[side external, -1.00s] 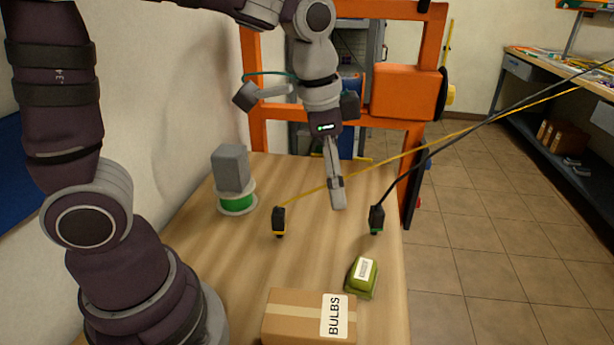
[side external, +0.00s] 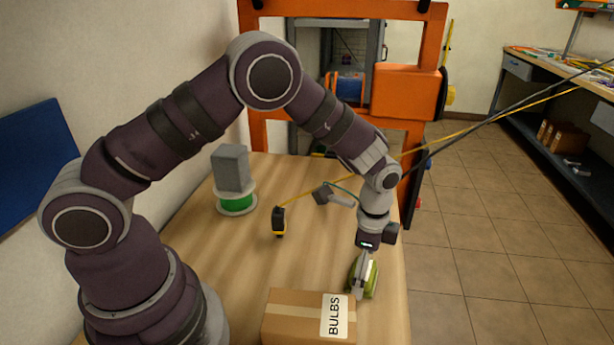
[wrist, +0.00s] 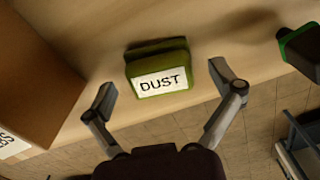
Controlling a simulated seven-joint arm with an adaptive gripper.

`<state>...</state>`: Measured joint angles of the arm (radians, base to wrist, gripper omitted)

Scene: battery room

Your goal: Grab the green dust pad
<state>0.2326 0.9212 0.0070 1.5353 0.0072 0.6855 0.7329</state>
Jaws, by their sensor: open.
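The green dust pad (side external: 371,279) lies on the wooden table just behind the bulbs box, near the right edge. In the wrist view the pad (wrist: 157,62) shows its white label reading DUST. My gripper (side external: 360,292) points down at the pad and partly covers it in the side view. In the wrist view my gripper (wrist: 163,82) is open, with one finger to each side of the pad and visible gaps between. Nothing is held. I cannot tell the exact height of the fingertips over the table.
A cardboard BULBS box (side external: 300,317) stands close to the pad; it also shows at the left in the wrist view (wrist: 35,75). A black-and-green connector (wrist: 302,48) is at the right. A yellow-cabled connector (side external: 279,220) and a green spool (side external: 236,202) under a grey block (side external: 230,167) stand farther back.

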